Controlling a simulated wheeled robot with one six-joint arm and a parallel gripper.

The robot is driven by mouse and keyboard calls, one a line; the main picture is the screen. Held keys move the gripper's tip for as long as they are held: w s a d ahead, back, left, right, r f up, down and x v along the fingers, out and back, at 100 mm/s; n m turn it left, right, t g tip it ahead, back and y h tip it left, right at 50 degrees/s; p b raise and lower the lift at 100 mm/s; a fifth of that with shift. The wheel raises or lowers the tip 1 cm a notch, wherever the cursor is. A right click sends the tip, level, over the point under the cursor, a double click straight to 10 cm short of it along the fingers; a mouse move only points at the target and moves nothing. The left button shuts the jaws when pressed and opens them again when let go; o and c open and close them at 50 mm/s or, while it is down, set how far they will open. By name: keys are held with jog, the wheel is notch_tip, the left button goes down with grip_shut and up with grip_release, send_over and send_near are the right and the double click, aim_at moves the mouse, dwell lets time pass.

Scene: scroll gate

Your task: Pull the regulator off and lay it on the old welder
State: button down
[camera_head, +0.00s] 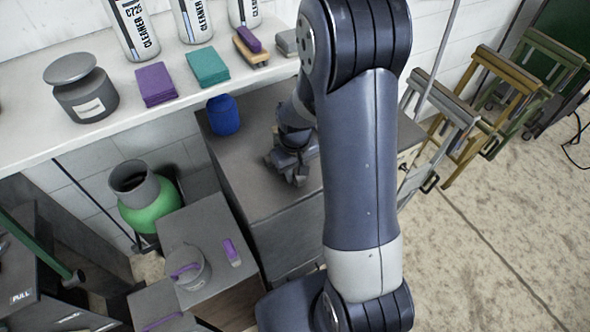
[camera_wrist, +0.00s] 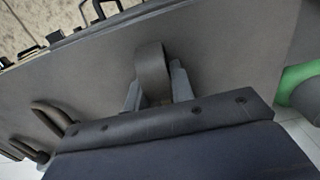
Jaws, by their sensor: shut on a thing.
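My gripper (camera_wrist: 153,88) is shut on a grey, rounded piece that I take to be the regulator (camera_wrist: 151,70). In the head view my gripper (camera_head: 290,168) is over the flat top of a large grey box, which I take to be the old welder (camera_head: 245,185). The box's grey top (camera_wrist: 215,50) fills much of the wrist view below the held piece. I cannot tell whether the piece touches the top. In the head view my arm hides the right part of the box, and the held piece is hard to make out.
A blue canister (camera_head: 224,115) stands on the box's back left. A green cylinder with a grey collar (camera_head: 148,200) stands to its left. Lower grey boxes, one bearing a lidded pot (camera_head: 188,268), stand in front. A white shelf (camera_head: 120,125) holds bottles and cloths. Folded trestles (camera_head: 495,95) stand right.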

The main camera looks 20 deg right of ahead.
jog(key=shift+r, duration=0.1)
jog(key=c, duration=1.1)
grip_release()
jog(key=shift+c, duration=0.2)
notch_tip(320, 180, up, 11)
jog(key=shift+f+b, duration=0.1)
jog(key=shift+b, duration=0.4)
jog(key=shift+f, duration=0.1)
notch_tip(320, 180, down, 10)
jog(key=shift+f+p, duration=0.2)
jog(key=shift+p, duration=0.55)
jog(key=shift+r+p, duration=1)
jog(key=shift+r, duration=0.6)
